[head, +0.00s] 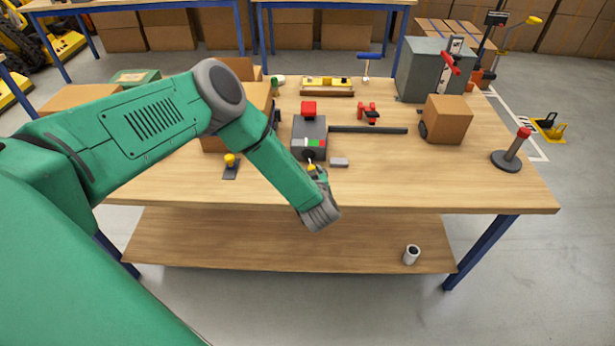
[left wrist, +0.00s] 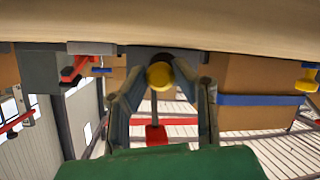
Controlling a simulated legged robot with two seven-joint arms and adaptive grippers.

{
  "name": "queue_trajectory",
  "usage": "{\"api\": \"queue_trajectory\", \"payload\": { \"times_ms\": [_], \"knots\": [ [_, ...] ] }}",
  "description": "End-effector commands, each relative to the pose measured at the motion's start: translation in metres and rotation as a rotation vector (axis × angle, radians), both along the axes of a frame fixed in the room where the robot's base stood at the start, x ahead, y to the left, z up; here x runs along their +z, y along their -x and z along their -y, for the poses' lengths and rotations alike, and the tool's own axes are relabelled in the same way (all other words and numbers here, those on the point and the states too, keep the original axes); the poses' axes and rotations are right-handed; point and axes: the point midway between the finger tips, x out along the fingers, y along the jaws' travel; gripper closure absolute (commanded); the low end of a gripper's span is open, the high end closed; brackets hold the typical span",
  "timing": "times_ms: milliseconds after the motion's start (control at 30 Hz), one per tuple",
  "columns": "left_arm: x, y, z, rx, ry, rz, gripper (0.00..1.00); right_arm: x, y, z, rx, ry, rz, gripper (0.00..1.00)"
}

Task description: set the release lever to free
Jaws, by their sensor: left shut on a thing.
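In the left wrist view, which looks upside down, the yellow knob (left wrist: 160,76) sits between the two fingers. The lever's exact angle is partly hidden. My right gripper is not in view.
A small yellow-knobbed post (head: 230,165) stands left of the carrier. A dark bar (head: 368,130) runs right from it, and a small grey block (head: 339,162) lies close by. A cardboard box (head: 446,120) and red-topped post (head: 512,150) stand farther right. The front right tabletop is clear.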

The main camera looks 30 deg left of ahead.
Motion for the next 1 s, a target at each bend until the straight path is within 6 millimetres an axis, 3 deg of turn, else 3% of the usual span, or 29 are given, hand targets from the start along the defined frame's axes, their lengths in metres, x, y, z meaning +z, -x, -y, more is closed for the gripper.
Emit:
{"api": "queue_trajectory", "payload": {
  "times_ms": [33,200,567,600,633,1000],
  "knots": [
    [-0.004,-0.004,0.004,0.038,-0.001,0.005,1.0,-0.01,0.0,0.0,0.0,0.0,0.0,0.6],
    [-0.003,-0.009,0.008,0.138,-0.002,0.002,1.0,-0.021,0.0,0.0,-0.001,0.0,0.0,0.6],
    [0.0,-0.009,0.008,0.161,0.001,-0.001,1.0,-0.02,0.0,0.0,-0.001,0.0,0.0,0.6],
    [0.0,-0.009,0.008,0.161,0.002,-0.002,0.7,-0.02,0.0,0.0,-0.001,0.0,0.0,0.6],
    [0.0,-0.009,0.008,0.16,0.002,-0.001,0.59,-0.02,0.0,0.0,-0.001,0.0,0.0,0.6],
    [0.0,-0.008,0.009,0.161,-0.001,-0.001,0.57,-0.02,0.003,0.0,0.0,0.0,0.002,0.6]
  ]
}}
